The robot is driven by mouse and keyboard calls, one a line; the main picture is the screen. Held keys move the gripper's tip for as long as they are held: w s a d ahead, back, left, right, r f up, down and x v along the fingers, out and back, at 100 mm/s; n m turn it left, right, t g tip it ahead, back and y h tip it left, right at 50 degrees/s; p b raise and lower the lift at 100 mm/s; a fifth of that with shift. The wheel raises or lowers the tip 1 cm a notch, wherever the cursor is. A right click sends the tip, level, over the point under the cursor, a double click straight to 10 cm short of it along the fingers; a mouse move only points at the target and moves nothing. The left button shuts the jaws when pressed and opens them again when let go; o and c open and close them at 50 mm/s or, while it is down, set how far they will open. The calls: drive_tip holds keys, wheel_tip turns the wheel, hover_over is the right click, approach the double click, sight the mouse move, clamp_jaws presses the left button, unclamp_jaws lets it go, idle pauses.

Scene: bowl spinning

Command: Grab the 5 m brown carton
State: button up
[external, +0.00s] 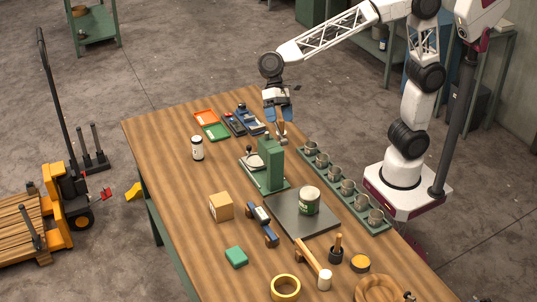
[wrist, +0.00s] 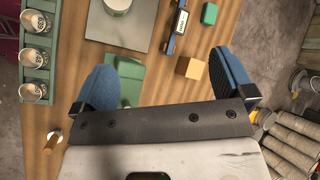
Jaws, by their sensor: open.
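The brown carton (external: 220,207) is a small cardboard cube on the wooden table, left of the grey plate. In the wrist view the carton (wrist: 191,68) shows between my fingers, closer to the right finger, and farther down on the table. My gripper (external: 278,117) has blue fingers and hangs above the far part of the table, behind the green press and well apart from the carton. In the wrist view my gripper (wrist: 163,68) is spread wide with nothing between its fingers.
A green press (external: 270,165) stands between my gripper and the carton. A blue-black tool (external: 262,222) lies right of the carton, and a green block (external: 236,257) lies in front. A can (external: 309,200) stands on the grey plate (external: 290,222). A green rack of cups (external: 333,180) lines the right edge.

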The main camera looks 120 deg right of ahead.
drive_tip(key=w+d+f+m+t+y, duration=0.1)
drive_tip(key=w+d+f+m+y, duration=0.15)
drive_tip(key=w, duration=0.75)
drive_tip(key=w+d+f+m+t+y, duration=0.1)
drive_tip(key=w+d+f+m+y, duration=0.2)
drive_tip(key=w, duration=0.7)
drive_tip(key=h, duration=0.1)
approach(220, 195)
drive_tip(key=a+f, duration=0.1)
drive_tip(key=a, duration=0.1)
drive_tip(key=shift+w+a+f+m, duration=0.15)
drive_tip(key=shift+w+a+m, duration=0.05)
drive_tip(key=shift+m, duration=0.25)
drive_tip(key=shift+x, duration=1.3)
drive_tip(key=shift+x, duration=2.6)
drive_tip(key=shift+w, duration=0.1)
drive_tip(key=c, duration=0.8)
